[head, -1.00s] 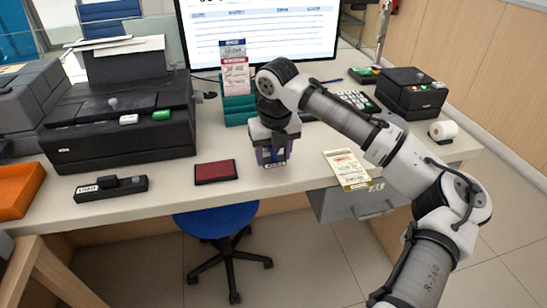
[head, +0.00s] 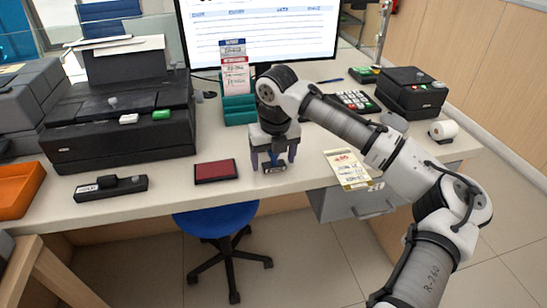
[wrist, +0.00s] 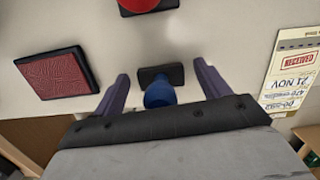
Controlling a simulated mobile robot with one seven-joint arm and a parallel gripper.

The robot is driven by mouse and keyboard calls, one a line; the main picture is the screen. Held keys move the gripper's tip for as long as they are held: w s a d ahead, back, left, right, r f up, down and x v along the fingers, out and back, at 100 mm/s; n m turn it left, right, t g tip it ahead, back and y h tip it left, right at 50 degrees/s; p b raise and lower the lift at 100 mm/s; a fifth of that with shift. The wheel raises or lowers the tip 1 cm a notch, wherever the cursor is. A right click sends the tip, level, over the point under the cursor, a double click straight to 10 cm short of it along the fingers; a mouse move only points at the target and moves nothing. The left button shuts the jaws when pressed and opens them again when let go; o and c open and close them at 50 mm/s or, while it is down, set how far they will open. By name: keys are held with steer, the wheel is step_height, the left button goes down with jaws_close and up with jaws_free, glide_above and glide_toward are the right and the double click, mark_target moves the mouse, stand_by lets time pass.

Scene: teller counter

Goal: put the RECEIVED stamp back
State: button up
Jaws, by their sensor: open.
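My gripper (head: 274,164) is open above the counter's front edge, fingers pointing down. In the wrist view my gripper (wrist: 160,72) has one finger on each side of a blue-handled stamp (wrist: 160,93) with a black base; gaps show on both sides. The base of this stamp also shows low between the fingers in the head view (head: 274,169). A red-topped piece with a black base (wrist: 140,4) is cut off at the top of the wrist view. I cannot read which stamp is RECEIVED. A paper slip (wrist: 291,75) bears a red RECEIVED mark; it lies right of my gripper (head: 347,168).
A red ink pad (head: 215,171) lies left of my gripper. A black labelled block (head: 111,187) is farther left. A teal holder with slips (head: 238,103) stands behind, beside a black printer (head: 120,140). A calculator (head: 356,101) is at the back right.

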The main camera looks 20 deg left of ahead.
steer(key=r, duration=0.4)
steer(key=s+r, duration=0.1)
steer(key=r, duration=0.3)
steer(key=d+r, duration=0.1)
steer(key=r, duration=0.3)
steer(key=shift+s, duration=0.15)
